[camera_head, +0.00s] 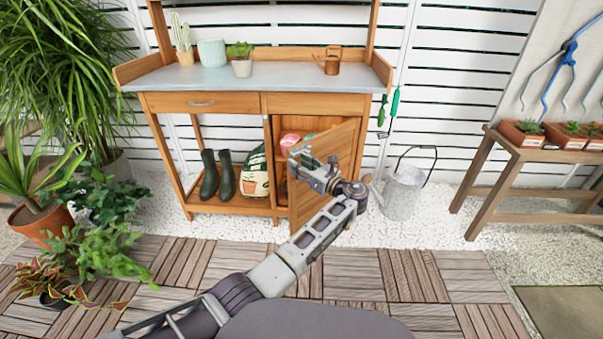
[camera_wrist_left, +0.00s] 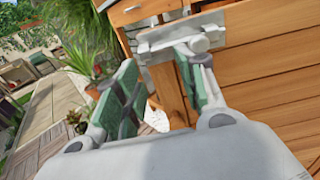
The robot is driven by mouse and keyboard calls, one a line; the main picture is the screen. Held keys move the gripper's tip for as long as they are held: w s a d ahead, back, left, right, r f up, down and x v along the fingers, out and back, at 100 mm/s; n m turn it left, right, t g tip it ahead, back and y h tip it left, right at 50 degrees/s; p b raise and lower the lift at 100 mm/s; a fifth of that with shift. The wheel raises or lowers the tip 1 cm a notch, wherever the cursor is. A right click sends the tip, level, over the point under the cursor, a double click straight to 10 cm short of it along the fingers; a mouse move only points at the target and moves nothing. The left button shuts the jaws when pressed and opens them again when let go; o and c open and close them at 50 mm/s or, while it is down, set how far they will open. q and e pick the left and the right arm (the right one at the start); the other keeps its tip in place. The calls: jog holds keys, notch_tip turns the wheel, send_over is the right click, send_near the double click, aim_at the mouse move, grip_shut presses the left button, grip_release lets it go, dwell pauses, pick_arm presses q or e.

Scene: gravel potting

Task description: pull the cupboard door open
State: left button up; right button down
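The cupboard door (camera_head: 338,145) on the right side of the wooden potting bench stands partly open, swung out toward me, and its planks fill the right of the left wrist view (camera_wrist_left: 265,85). A light metal handle (camera_wrist_left: 165,42) is on the door near its free edge. My left gripper (camera_head: 305,158) is at that edge. In the left wrist view its green-padded fingers (camera_wrist_left: 155,80) are spread apart. The handle is at or just beyond the fingertips; I cannot tell whether they touch. My right gripper is not in view.
Pink and other small items (camera_head: 289,143) show inside the cupboard. Boots (camera_head: 227,173) and a patterned bag (camera_head: 256,172) stand on the lower shelf. A watering can (camera_head: 403,192) stands right of the door.

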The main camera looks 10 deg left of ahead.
aim_at(302, 146)
pick_arm(q)
notch_tip(302, 146, up, 2)
jog(key=shift+d+r, duration=0.1)
jog(key=c, duration=0.5)
jog(key=shift+r+p, duration=0.1)
jog(key=shift+p, duration=0.2)
grip_shut()
jog(key=shift+s+d+r+p, duration=0.1)
jog(key=shift+s+r+p, duration=0.05)
jog(key=shift+r+p, duration=0.95)
jog(key=shift+s+d+r+p, duration=0.1)
jog(key=shift+s+r+p, duration=0.05)
jog(key=shift+r+p, duration=0.9)
